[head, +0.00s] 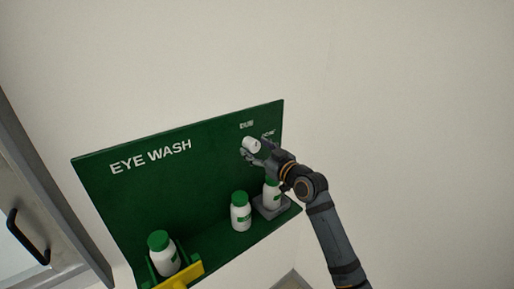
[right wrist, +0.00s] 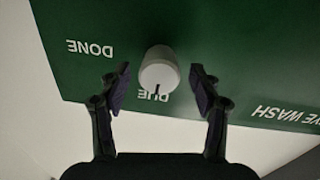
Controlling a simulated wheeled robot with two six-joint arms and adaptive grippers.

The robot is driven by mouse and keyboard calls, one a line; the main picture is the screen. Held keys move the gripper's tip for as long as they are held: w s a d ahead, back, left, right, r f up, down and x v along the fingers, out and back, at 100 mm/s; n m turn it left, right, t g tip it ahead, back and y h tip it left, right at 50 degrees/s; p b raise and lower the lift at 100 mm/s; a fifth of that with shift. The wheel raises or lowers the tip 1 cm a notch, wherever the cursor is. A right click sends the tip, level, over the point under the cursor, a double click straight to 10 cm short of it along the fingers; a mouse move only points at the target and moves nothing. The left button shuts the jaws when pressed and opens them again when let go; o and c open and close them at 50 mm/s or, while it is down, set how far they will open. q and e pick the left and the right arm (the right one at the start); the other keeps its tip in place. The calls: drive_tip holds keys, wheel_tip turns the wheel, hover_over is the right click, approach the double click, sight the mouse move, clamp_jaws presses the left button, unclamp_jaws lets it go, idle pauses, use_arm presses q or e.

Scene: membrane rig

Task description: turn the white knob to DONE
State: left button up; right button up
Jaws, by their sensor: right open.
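The white knob (head: 250,143) sits on the green EYE WASH board (head: 120,197), near its upper right. My right gripper (head: 256,153) is at the knob. Its open fingers (right wrist: 161,88) stand on either side of the knob, with a visible gap on each side. My left gripper is not in view.
Below the knob, a white bottle with a green cap (head: 241,212) stands on the board's ledge. Another bottle (head: 271,193) stands in a grey holder (head: 267,211), partly behind my right arm. A third bottle (head: 163,254) is near a yellow bar (head: 180,276). A black-handled door (head: 28,238) is at left.

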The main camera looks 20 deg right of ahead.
drive_tip(key=shift+c, duration=0.5)
drive_tip(key=c, duration=1.1)
drive_tip(key=shift+o, duration=0.2)
drive_tip(key=m+p, duration=0.1)
drive_tip(key=m, duration=0.2)
drive_tip(key=shift+r, duration=0.1)
drive_tip(key=m+p, duration=0.1)
drive_tip(key=m, duration=0.7)
drive_tip(key=shift+m, duration=0.4)
drive_tip(key=m, duration=0.5)
drive_tip(key=shift+d+m+g, duration=0.1)
drive_tip(key=shift+m+g, duration=0.2)
